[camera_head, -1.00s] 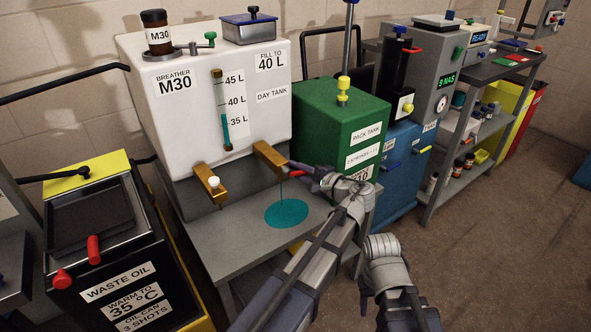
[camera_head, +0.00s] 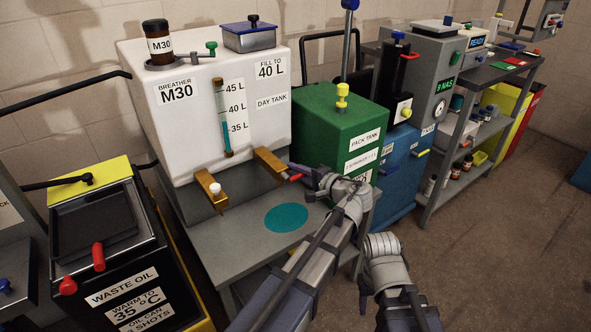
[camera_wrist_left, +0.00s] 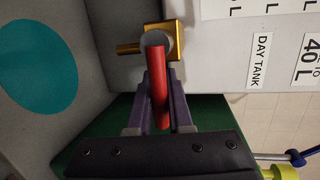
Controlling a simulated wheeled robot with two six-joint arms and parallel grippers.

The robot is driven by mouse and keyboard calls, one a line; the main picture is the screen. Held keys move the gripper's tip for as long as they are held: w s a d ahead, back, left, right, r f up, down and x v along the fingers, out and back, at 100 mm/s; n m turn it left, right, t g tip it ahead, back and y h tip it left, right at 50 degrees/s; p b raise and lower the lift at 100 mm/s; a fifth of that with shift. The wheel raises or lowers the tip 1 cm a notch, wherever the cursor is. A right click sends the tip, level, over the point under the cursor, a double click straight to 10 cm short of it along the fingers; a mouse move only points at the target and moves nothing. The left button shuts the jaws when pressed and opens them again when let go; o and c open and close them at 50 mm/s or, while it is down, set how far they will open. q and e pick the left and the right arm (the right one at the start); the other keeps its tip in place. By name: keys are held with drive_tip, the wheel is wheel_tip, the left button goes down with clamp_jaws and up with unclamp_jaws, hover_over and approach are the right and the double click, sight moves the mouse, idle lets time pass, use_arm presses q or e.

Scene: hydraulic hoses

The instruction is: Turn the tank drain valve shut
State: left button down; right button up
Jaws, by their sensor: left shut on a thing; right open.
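The white day tank (camera_head: 185,105) stands on a grey stand with two brass outlets below its front. The right brass outlet (camera_head: 270,161) carries a red valve handle (camera_head: 296,178). My left gripper (camera_head: 303,171) is at this handle from the right. In the left wrist view the red handle (camera_wrist_left: 157,75) lies between the two fingers, which are shut on it, with the brass body (camera_wrist_left: 160,35) just beyond. A teal puddle (camera_head: 286,217) lies on the stand below; no stream shows above it. My right gripper (camera_head: 367,290) is low at the front, empty and open.
The left brass outlet (camera_head: 211,186) has a white knob. A green pack tank (camera_head: 335,130) stands close right of the valve. A black waste oil unit (camera_head: 110,250) stands at the left. The floor at right front is clear.

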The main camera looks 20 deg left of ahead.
drive_tip(key=shift+r, duration=0.15)
use_arm(q)
drive_tip(key=c, duration=0.8)
unclamp_jaws()
drive_tip(key=shift+r, duration=0.1)
drive_tip(key=shift+c, duration=0.2)
use_arm(e)
drive_tip(key=shift+d, duration=0.1)
